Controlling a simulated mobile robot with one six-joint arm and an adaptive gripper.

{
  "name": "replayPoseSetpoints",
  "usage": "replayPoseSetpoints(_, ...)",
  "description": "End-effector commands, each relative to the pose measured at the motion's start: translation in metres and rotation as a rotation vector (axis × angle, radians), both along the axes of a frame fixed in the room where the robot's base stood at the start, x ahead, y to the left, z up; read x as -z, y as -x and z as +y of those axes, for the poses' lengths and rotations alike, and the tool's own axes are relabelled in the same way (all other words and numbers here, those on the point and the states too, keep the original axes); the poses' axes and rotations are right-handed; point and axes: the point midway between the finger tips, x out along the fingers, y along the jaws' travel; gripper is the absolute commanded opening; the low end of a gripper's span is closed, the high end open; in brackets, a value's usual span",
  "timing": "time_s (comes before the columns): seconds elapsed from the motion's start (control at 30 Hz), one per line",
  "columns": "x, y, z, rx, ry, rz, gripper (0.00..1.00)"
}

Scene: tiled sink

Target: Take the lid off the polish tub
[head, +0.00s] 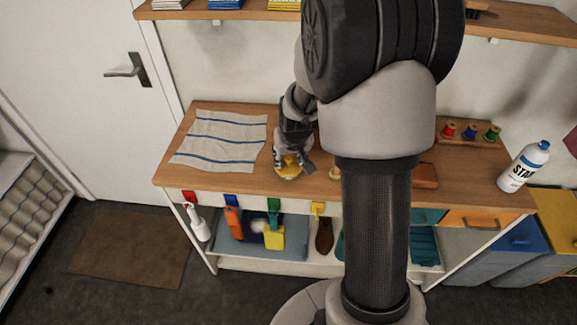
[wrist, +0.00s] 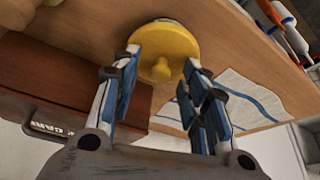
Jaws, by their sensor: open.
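The polish tub shows as a round yellow lid with a knob (wrist: 165,52) in the wrist view, with a thin grey edge behind it. It stands on the wooden worktop (wrist: 235,60). In the head view the yellow tub (head: 289,174) is near the front edge of the worktop, partly hidden by my gripper (head: 291,158). In the wrist view my gripper (wrist: 161,72) is open, its blue-padded fingers spread to either side of the lid's knob. I cannot tell whether the fingers touch the lid.
A striped cloth (head: 222,138) lies left of the tub. Thread spools (head: 467,134) and a white bottle with a blue cap (head: 524,167) stand to the right. A brown block (head: 424,176) is partly behind my arm. A wooden shelf (head: 535,24) runs above.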

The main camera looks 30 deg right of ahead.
Motion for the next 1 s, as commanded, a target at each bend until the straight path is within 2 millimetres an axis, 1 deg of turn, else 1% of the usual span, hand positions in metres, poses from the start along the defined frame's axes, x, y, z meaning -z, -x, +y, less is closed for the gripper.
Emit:
replayPoseSetpoints(0.13, -0.0015, -0.0003, 0.0, 0.0, 0.0, -0.001, 0.41)
replayPoseSetpoints(0.73, -0.0016, -0.0001, 0.0, 0.0, 0.0, -0.001, 0.01)
replayPoseSetpoints(1.0, -0.0037, -0.0004, -0.0001, 0.0, 0.001, -0.002, 0.0)
